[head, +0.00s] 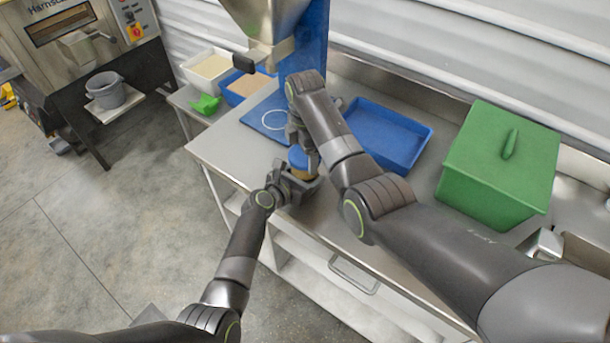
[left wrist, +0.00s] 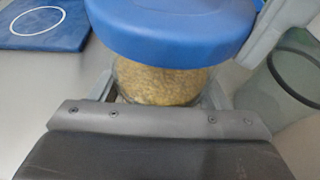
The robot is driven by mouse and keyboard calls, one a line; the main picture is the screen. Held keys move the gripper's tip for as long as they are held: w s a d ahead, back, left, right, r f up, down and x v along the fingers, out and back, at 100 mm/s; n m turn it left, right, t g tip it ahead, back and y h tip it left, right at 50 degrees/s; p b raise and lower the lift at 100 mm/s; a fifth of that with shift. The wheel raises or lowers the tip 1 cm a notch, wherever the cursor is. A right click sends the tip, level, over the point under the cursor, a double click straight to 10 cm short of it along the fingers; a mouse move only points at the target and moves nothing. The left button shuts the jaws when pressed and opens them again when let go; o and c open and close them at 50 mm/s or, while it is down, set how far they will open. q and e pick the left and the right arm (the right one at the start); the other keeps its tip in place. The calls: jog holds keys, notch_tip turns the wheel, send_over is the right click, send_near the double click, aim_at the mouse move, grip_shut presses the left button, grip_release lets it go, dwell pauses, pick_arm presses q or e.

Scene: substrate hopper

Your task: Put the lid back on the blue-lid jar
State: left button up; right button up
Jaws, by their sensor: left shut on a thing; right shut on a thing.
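The jar (left wrist: 160,84) is clear and filled with yellowish granular material. In the left wrist view the blue lid (left wrist: 175,30) sits over its mouth; whether it is fully seated I cannot tell. In the head view the lid (head: 298,157) shows between my two grippers. My left gripper (head: 297,182) is shut around the jar's body, low at the counter's front edge. My right gripper (head: 303,145) comes from above and is shut on the lid. The right arm partly hides the jar and lid.
A blue mat with a white ring (head: 272,119) lies behind the jar under a metal hopper (head: 262,18). A blue tray (head: 385,135) and a green lidded box (head: 500,165) stand to the right. White and blue bins and a green scoop (head: 206,104) are at left.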

jog(key=m, duration=0.9)
jog(key=shift+m, duration=0.4)
jog(key=m, duration=0.4)
jog(key=shift+m, duration=0.3)
jog(key=m, duration=0.4)
jog(key=shift+m, duration=0.4)
jog(key=m, duration=0.4)
jog(key=shift+m, duration=0.3)
jog(key=m, duration=0.4)
jog(key=shift+m, duration=0.4)
jog(key=m, duration=0.4)
jog(key=shift+m, duration=0.3)
jog(key=m, duration=0.4)
jog(key=shift+w+m, duration=0.1)
jog(key=shift+m, duration=0.2)
jog(key=o, duration=1.1)
jog(key=shift+f, duration=0.1)
